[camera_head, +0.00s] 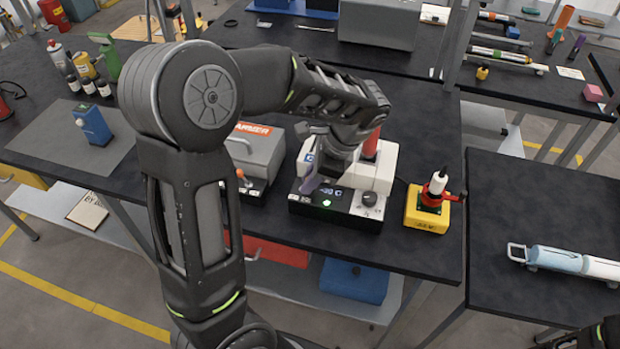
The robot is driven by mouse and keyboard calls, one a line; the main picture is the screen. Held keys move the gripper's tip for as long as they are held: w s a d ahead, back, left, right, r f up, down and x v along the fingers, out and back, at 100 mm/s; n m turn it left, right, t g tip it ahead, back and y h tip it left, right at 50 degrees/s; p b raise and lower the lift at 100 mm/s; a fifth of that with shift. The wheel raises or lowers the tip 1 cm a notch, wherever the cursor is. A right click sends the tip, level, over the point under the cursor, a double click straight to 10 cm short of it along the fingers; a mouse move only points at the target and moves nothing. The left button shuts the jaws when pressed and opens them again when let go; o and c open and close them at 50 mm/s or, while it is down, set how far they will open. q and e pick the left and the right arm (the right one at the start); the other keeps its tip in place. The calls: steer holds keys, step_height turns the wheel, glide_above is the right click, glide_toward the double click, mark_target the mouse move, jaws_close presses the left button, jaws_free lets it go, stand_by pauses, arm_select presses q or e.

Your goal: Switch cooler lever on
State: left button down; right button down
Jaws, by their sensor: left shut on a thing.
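The cooler (376,176) is a white and black machine on the middle table, with a lit display and a green light on its front. Its lever (310,183) looks purple and sits at the cooler's left front side. My left gripper (318,168) reaches down over the cooler from the left and is shut on the lever, hiding much of it. A red cylinder (371,143) stands upright in the cooler, behind the gripper. My right gripper is not in view; only part of my right arm shows at the bottom right.
A grey warmer (262,150) with an orange-tipped lever stands just left of the cooler. A yellow box with a red device (428,212) stands to the right. A blue block (92,124) and several bottles are at the left. Bare tabletop lies before the cooler.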

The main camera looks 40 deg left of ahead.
mark_target(330, 195)
arm_select(q)
steer(key=shift+w+d+f+g+y, duration=0.15)
steer(key=shift+d+g+y, duration=0.15)
steer(key=shift+y, duration=0.5)
steer(key=c, duration=1.7)
jaws_free()
steer(key=shift+w+d+r, duration=0.1)
steer(key=shift+d+r, duration=0.15)
steer(key=shift+r, duration=0.2)
steer(key=p+v, duration=0.1)
steer(key=v, duration=0.5)
steer(key=shift+a+p, duration=0.15)
steer(key=shift+p, duration=0.25)
steer(key=shift+d+r+p, duration=0.35)
steer(key=shift+r, duration=0.05)
